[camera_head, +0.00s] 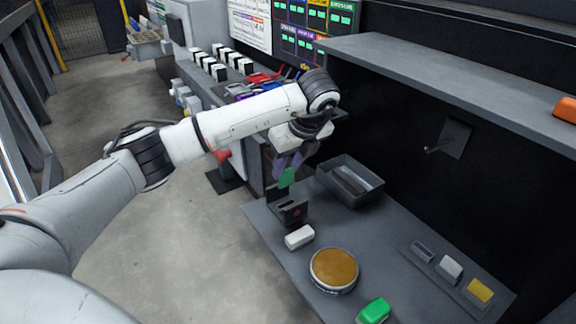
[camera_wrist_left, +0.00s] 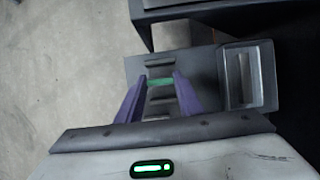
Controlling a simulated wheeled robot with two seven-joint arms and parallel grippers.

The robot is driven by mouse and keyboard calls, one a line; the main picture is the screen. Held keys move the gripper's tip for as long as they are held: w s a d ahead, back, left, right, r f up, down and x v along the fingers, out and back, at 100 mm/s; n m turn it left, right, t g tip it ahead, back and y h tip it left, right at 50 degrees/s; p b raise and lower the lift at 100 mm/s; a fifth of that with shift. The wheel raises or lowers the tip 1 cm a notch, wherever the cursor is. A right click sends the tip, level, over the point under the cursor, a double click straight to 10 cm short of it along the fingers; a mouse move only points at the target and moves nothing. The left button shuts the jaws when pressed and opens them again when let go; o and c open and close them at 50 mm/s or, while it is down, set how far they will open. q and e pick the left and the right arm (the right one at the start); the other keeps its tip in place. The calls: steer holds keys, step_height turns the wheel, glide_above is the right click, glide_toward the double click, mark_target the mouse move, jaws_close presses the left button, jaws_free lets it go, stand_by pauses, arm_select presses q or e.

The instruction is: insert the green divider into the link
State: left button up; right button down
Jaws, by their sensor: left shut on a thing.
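The green divider (camera_head: 287,178) is a small flat green piece held upright between the purple fingers of my left gripper (camera_head: 288,163). In the left wrist view the divider (camera_wrist_left: 160,82) shows as a thin green strip between the fingertips (camera_wrist_left: 160,84). The dark link (camera_head: 290,208) stands on the grey table below the divider, near the table's left corner. The divider is above or just behind the link's top; I cannot tell whether they touch. In the left wrist view, part of the link (camera_wrist_left: 160,98) shows between the fingers. My right gripper is not in view.
A grey open bin (camera_head: 372,197) stands right of the link. A white block (camera_head: 299,237), a round tan-topped container (camera_head: 334,270) and a green block (camera_head: 374,311) are nearer. A slotted tray (camera_head: 432,268) holds white and yellow pieces. A shelf (camera_head: 440,70) overhangs the back.

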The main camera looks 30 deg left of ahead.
mark_target(287, 184)
arm_select(q)
steer(key=shift+f+b, duration=1.1)
steer(key=shift+f, duration=0.5)
steer(key=shift+f+b, duration=0.8)
steer(key=shift+f, duration=0.4)
steer(key=shift+f+b, duration=1.25)
steer(key=shift+f, duration=0.1)
steer(key=o, duration=1.1)
steer(key=shift+c, duration=0.2)
